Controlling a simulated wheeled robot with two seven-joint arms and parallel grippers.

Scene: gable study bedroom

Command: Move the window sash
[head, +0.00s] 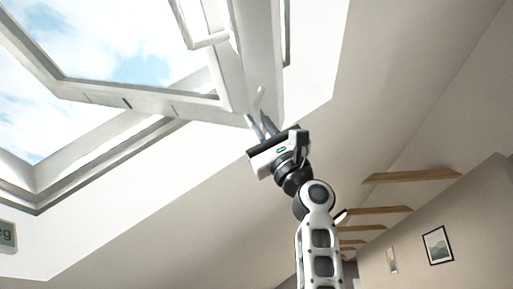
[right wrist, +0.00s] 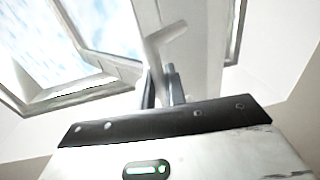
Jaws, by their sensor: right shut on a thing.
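The window sash (head: 165,105) is a white-framed pane in the sloped ceiling at the upper left of the head view. It stands open, tilted away from its fixed frame (head: 105,163), with sky showing in the gap between. A pale handle (head: 260,97) sticks out near the sash's lower right corner; it also shows in the right wrist view (right wrist: 163,40). My right gripper (head: 258,120) reaches up from below and is shut on the handle's lower part, its fingers (right wrist: 160,82) on either side. The exact contact is partly hidden between the fingers. My left gripper is not in view.
A second white-framed window part (head: 205,40) is at the top middle. Wooden beams (head: 412,176) cross at the right, and framed pictures (head: 438,245) hang on the right wall. A sign (head: 7,237) is at the left edge. Space around my right arm looks clear.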

